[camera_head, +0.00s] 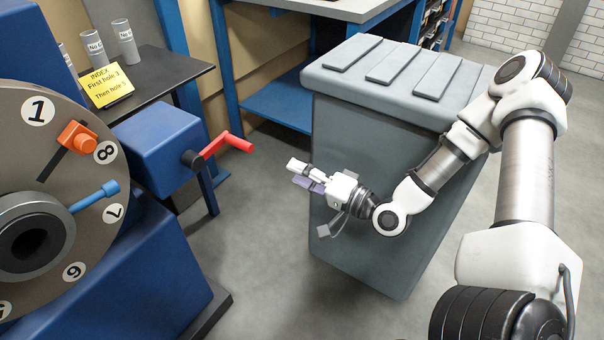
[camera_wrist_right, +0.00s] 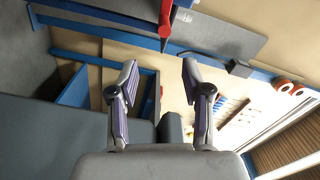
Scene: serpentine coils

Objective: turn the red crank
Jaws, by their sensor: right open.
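The red crank (camera_head: 226,143) sticks out to the right from a blue box (camera_head: 160,145) on a dark hub. In the right wrist view a red bar of the crank (camera_wrist_right: 165,18) shows at the top, beyond the fingertips. My right gripper (camera_head: 299,173) is to the right of the crank and apart from it. In the right wrist view my right gripper (camera_wrist_right: 158,75) has its two fingers spread with nothing between them. My left gripper is not in view.
A large grey disc (camera_head: 30,180) with numbers, an orange knob and a blue pointer stands at the left. A dark table (camera_head: 150,75) holds a yellow sign (camera_head: 106,85) and grey cylinders. A grey lidded bin (camera_head: 365,150) stands close behind my right gripper. Floor shows between crank and bin.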

